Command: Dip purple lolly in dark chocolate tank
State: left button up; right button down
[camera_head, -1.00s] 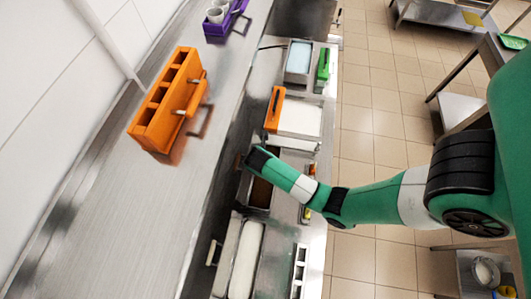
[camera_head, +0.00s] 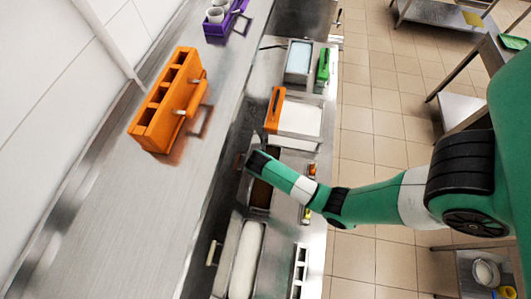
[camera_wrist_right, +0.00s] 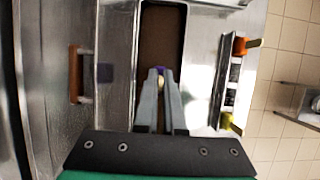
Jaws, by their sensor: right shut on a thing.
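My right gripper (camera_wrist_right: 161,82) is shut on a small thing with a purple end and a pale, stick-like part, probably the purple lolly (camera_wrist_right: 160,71). Most of the lolly is hidden by the fingers. The gripper is over the dark brown chocolate tank (camera_wrist_right: 163,35), a narrow metal-rimmed tank. I cannot tell whether the lolly touches the chocolate. In the head view my right arm comes in from the right and hides the fingers and the lolly. The brown tank (camera_head: 261,194) shows just below the arm's end. My left gripper is not in view.
An orange holder with slots (camera_head: 165,105) stands on the steel counter at left, with a purple holder (camera_head: 222,22) farther back. A white-filled tray (camera_head: 299,119) and a pale blue tank (camera_head: 299,57) lie beyond the arm. A long white-topped container (camera_head: 246,258) is nearer.

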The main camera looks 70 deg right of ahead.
jog(key=shift+f, duration=0.1)
dwell(0.3)
jog(key=shift+f+b, duration=2.65)
jog(key=shift+f, duration=1.15)
jog(key=shift+r+p, duration=0.15)
jog(key=shift+p, duration=0.25)
notch_tip(320, 180, up, 3)
jog(key=p, duration=0.3)
jog(key=shift+r+p, duration=0.8)
jog(key=shift+r, duration=1.45)
